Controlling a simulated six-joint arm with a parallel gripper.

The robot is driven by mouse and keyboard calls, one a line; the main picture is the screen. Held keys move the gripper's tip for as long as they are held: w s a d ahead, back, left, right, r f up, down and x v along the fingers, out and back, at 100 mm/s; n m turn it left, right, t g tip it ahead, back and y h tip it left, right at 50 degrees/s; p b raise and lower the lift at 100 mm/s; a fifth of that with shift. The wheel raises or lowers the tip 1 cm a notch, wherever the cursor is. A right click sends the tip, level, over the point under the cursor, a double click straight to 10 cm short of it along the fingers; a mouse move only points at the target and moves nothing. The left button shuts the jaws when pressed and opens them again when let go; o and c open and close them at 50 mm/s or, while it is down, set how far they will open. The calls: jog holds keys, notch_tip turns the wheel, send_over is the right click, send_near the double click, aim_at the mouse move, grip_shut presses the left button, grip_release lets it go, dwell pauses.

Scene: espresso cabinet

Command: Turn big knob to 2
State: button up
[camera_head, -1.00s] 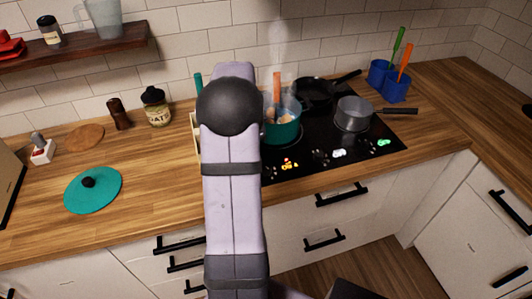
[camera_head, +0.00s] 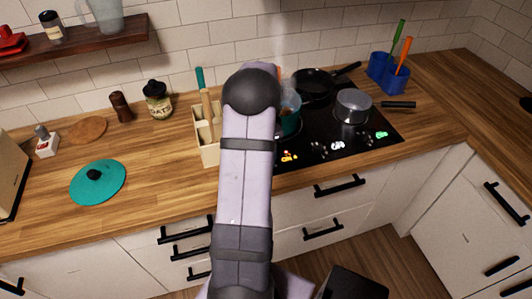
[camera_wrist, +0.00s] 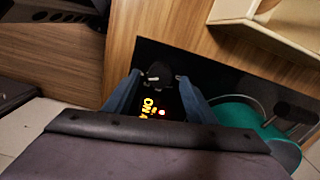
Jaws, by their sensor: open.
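In the wrist view a dark round knob (camera_wrist: 158,70) with a pale mark sits on the black cooktop (camera_wrist: 205,72). My gripper (camera_wrist: 158,80) is open, its two blue fingers on either side of this knob; contact cannot be told. A glowing yellow-orange "ON" readout (camera_wrist: 148,107) and a red light show between the fingers. In the head view the cooktop (camera_head: 350,166) has orange (camera_head: 289,156), white (camera_head: 338,146) and green (camera_head: 382,135) readouts along its front. My arm hides the gripper and the cooktop's left end there. Knob size and setting are hard to read.
A teal pot (camera_head: 291,124) steams beside my arm; it also shows in the wrist view (camera_wrist: 238,113). A grey saucepan (camera_head: 353,107) and black frying pan (camera_head: 313,84) stand on the cooktop. A wooden utensil holder (camera_head: 208,148) stands left of my arm.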

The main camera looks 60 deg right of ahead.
jog(key=shift+f, duration=0.75)
jog(key=shift+c, duration=0.6)
jog(key=c, duration=0.9)
